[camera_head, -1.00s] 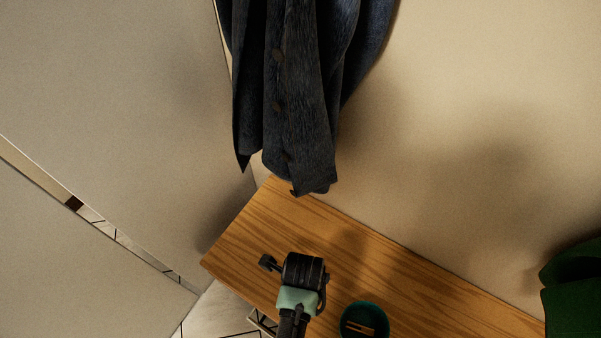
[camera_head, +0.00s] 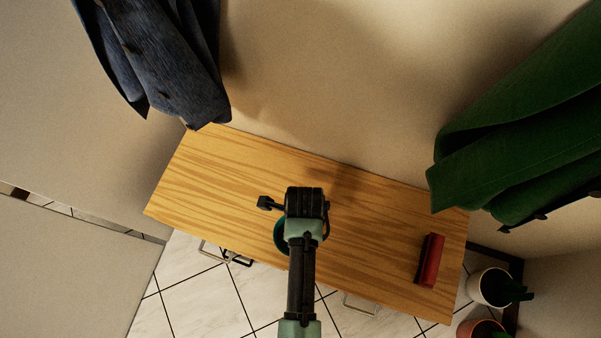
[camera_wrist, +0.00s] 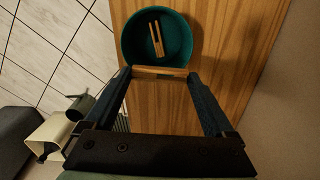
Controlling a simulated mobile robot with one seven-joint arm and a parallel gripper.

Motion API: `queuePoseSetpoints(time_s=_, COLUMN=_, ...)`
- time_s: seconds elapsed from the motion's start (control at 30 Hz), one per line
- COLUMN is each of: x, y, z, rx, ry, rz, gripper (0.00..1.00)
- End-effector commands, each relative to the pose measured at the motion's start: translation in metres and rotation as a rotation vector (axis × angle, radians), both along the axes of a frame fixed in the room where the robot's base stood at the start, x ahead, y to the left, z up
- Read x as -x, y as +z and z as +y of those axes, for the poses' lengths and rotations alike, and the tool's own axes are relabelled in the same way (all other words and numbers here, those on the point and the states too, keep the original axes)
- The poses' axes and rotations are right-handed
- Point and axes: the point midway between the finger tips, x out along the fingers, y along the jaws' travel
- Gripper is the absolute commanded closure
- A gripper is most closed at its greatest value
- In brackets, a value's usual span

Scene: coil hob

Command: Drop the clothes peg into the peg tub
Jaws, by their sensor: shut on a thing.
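A wooden clothes peg (camera_wrist: 170,71) lies crosswise between the fingertips of my gripper (camera_wrist: 160,73), which is shut on it. The teal peg tub (camera_wrist: 127,48) stands on the wooden bench, just beyond the fingertips in the wrist view. The held peg overlaps the tub's near rim in that view; its height above the tub is unclear. Wooden pegs (camera_wrist: 156,40) lie inside the tub. In the head view the tub (camera_head: 279,236) is partly hidden behind my arm, and the held peg is hidden.
The wooden bench top (camera_head: 230,175) is mostly clear. A red object (camera_head: 430,260) lies at its right end. A dark blue coat (camera_head: 165,60) and a green garment (camera_head: 510,120) hang above. Potted plants (camera_head: 489,287) stand on the right; handles (camera_head: 360,306) jut from the bench front.

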Motion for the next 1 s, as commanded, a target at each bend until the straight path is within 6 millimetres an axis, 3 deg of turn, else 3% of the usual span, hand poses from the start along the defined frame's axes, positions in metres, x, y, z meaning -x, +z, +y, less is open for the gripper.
queuePoseSetpoints(time_s=0.4, x=0.001, y=-0.049, z=0.0, rx=0.0, ry=0.0, rz=0.001, gripper=0.62)
queuePoseSetpoints(time_s=0.8, x=0.001, y=-0.052, z=0.0, rx=0.0, ry=0.0, rz=0.001, gripper=0.62)
queuePoseSetpoints(time_s=0.83, x=0.001, y=-0.052, z=0.0, rx=0.0, ry=0.0, rz=0.001, gripper=0.06)
queuePoseSetpoints(time_s=0.87, x=0.001, y=-0.052, z=0.0, rx=0.0, ry=0.0, rz=0.001, gripper=0.01)
queuePoseSetpoints(time_s=1.0, x=0.001, y=-0.052, z=0.0, rx=0.0, ry=0.0, rz=0.001, gripper=0.0)
